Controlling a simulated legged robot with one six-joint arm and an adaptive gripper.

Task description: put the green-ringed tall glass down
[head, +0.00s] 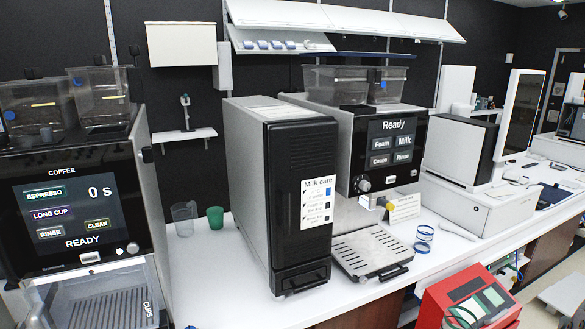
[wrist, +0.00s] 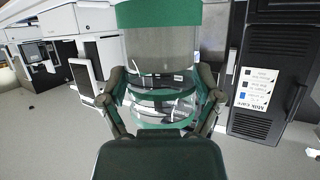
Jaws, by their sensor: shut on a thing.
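In the wrist view the green-ringed tall glass (wrist: 165,60) is clear, with green bands around it. My gripper (wrist: 162,97) is shut on it, with one finger on each side of the glass. The glass fills the middle of the wrist view, and its far end runs to the top edge. I cannot tell from this view whether it touches any surface. My gripper and this glass do not show in the head view.
A white counter (head: 215,275) carries a coffee machine (head: 75,200), a milk cooler (head: 285,190) and a milk machine (head: 385,150). A grey jug (head: 184,219) and a green cup (head: 215,217) stand left of the cooler. A blue-ringed glass (head: 424,240) stands right of the drip tray (head: 371,248).

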